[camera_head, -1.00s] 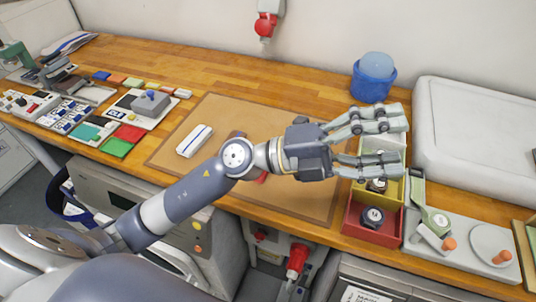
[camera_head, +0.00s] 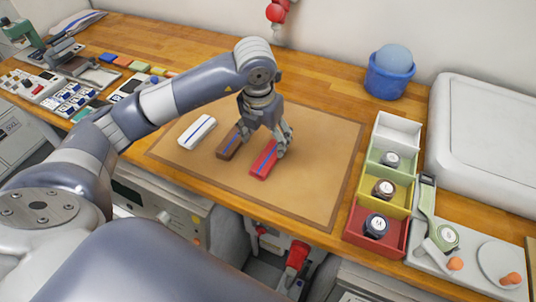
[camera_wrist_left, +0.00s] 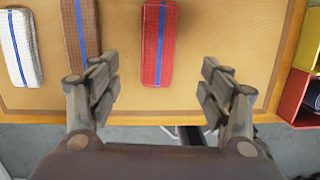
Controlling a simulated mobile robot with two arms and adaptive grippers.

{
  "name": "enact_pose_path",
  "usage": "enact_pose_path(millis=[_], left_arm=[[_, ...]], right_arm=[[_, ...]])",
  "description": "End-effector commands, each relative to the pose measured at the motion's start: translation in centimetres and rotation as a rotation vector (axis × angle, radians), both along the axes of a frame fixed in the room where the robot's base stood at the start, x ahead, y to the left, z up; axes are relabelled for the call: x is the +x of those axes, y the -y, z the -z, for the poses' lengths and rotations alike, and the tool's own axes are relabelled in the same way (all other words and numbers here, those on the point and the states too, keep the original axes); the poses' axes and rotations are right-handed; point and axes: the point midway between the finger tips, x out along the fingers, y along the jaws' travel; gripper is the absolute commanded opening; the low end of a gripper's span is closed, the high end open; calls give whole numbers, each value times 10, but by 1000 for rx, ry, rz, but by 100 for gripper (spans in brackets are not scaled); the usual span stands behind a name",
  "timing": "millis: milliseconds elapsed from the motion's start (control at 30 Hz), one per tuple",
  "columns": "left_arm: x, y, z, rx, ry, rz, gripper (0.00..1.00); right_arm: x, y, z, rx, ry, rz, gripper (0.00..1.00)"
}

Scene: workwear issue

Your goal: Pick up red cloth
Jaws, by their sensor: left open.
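The red cloth (camera_head: 264,160), a folded strip with a blue stripe, lies on the brown mat (camera_head: 310,196). In the left wrist view the red cloth (camera_wrist_left: 159,45) lies ahead, between the lines of my two fingers. My left gripper (camera_head: 262,143) points down close over the cloth's far end. It also shows in the left wrist view (camera_wrist_left: 160,85), open and empty, with a finger to each side. The gripper hides part of the cloth in the head view. My right gripper is not in view.
A brown cloth (camera_head: 230,144) lies close left of the red one, and a white cloth (camera_head: 197,132) farther left. Coloured bins (camera_head: 376,224) with watches stand to the right. The mat's right part is clear.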

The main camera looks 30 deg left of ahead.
Motion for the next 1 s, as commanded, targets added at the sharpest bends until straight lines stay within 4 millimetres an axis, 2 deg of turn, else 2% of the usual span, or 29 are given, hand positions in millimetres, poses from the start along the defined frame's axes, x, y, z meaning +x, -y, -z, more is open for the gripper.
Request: enact_pose_path(millis=[100,367,533,633,767,967,1000], left_arm=[[2,0,18,-2,-6,0,72],[7,-1,39,-4,-4,2,72],[14,-7,61,-4,-7,2,72],[16,-6,76,-5,-5,3,72],[18,-6,84,-4,-1,5,72],[18,-6,85,-4,-1,5,72],[18,-6,85,-4,-1,5,63]], right_arm=[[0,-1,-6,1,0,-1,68],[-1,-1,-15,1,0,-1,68],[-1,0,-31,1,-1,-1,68],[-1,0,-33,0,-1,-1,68],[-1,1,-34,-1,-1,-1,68],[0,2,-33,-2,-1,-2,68],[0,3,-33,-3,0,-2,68]])
